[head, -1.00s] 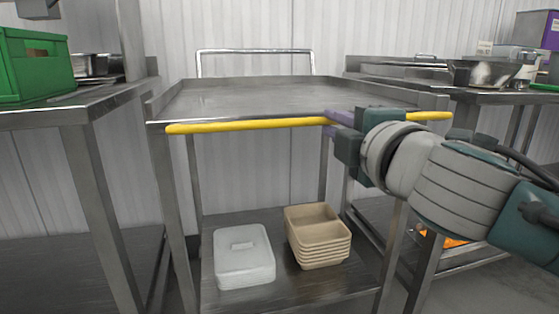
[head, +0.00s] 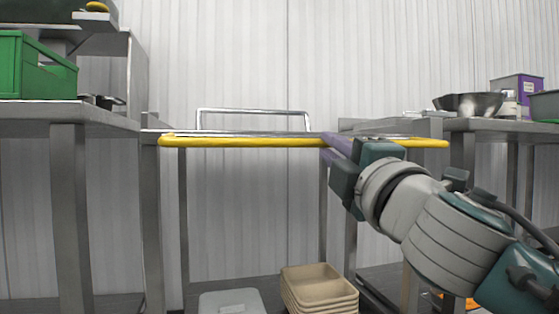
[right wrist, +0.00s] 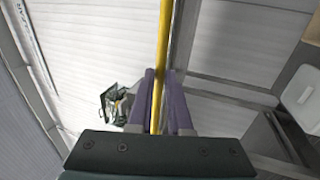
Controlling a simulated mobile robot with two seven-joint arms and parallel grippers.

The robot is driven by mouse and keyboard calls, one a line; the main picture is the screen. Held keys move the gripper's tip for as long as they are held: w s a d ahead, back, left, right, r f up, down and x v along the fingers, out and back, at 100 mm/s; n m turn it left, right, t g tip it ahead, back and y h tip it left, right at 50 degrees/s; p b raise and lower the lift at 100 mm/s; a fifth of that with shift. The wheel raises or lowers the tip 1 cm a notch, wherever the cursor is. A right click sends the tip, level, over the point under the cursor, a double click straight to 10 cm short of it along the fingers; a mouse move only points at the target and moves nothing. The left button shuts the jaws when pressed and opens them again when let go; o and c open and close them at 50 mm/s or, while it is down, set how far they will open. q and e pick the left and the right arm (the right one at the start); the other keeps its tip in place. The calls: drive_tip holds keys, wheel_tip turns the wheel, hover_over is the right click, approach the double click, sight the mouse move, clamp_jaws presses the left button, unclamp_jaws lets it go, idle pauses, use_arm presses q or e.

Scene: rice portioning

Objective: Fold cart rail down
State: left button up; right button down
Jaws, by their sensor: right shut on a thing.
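The yellow cart rail (head: 245,141) runs level along the front of the metal cart (head: 152,225), at about the height of its top. My right gripper (head: 328,148) is shut on the rail, right of its middle. In the right wrist view the rail (right wrist: 163,40) passes between the purple fingers of this gripper (right wrist: 160,75). The head view looks nearly edge-on at the cart top, so its surface is mostly hidden. My left gripper is not in view.
A silver rail (head: 253,111) stands up at the cart's far side. Stacked tan trays (head: 318,285) and a white lidded container (head: 232,302) sit low on the cart. Side tables hold a green crate (head: 35,68) at left and a metal bowl (head: 470,103) at right.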

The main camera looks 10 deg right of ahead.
drive_tip(key=shift+r, duration=0.1)
drive_tip(key=c, duration=0.8)
unclamp_jaws()
drive_tip(key=shift+w, duration=0.15)
drive_tip(key=shift+c, duration=0.2)
drive_tip(key=v, duration=1)
drive_tip(key=shift+p, duration=0.3)
